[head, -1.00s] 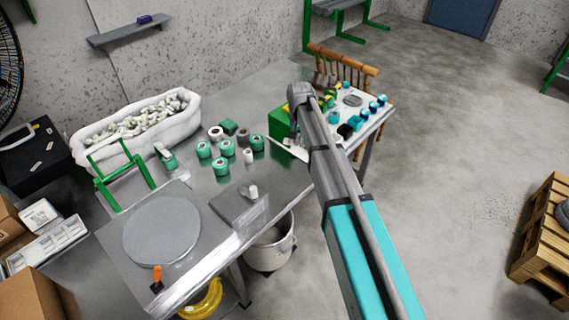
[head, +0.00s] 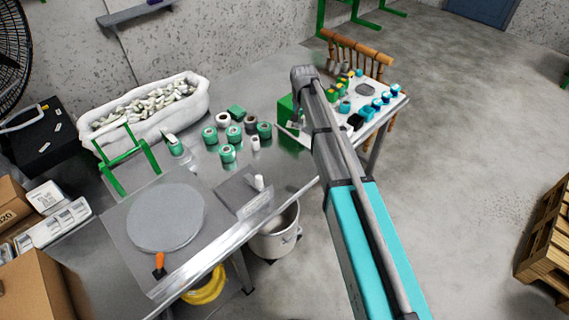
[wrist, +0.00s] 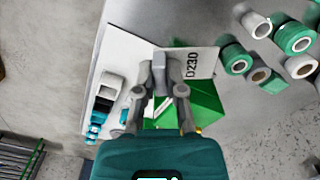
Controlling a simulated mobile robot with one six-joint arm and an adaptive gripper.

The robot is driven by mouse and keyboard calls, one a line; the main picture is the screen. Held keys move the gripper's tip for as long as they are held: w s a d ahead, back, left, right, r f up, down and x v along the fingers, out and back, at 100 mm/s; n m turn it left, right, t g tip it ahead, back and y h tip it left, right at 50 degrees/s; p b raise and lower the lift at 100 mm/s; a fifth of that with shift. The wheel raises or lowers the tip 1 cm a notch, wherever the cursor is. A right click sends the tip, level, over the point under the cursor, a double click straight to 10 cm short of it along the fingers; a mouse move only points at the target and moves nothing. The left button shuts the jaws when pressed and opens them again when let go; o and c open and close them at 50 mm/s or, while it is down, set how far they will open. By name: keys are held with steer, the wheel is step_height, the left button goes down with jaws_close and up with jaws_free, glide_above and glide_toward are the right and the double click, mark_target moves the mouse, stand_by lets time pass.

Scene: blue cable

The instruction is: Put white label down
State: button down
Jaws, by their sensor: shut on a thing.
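In the wrist view my gripper (wrist: 165,78) is shut on the white label (wrist: 195,64), a flat card with dark characters that look like "0230". The label sticks out to the upper right of the fingers, above or in front of a green box (wrist: 205,103); I cannot tell whether it touches the box. In the head view my arm hides the fingers. A thin pale edge of the label (head: 291,132) shows left of the arm, near the green box (head: 286,108).
Several green and white rolls (head: 228,153) stand on the metal table (head: 215,105) left of the arm. A white board with small teal items (head: 381,97) lies to the right. A grey disc (head: 166,216) and a sack-like white tub (head: 145,112) are farther left.

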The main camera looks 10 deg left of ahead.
steer(key=s+d+f+m+b, duration=0.1)
steer(key=s+f+m+b, duration=0.2)
steer(key=s, duration=0.4)
steer(key=s+d+f+m+b, duration=0.1)
steer(key=s+f+m+b, duration=0.2)
steer(key=s, duration=0.4)
steer(key=shift+s+d+f+b, duration=0.25)
steer(key=shift+s+f+b, duration=0.15)
steer(key=shift+f, duration=0.1)
steer(key=w+f+b, duration=0.2)
steer(key=w, duration=0.2)
steer(key=w+f+b, duration=0.3)
steer(key=w, duration=0.1)
steer(key=w+f+b, duration=0.3)
steer(key=w, duration=0.1)
steer(key=shift+w+a, duration=0.1)
steer(key=shift+w, duration=0.05)
steer(key=shift+w+f+b, duration=0.5)
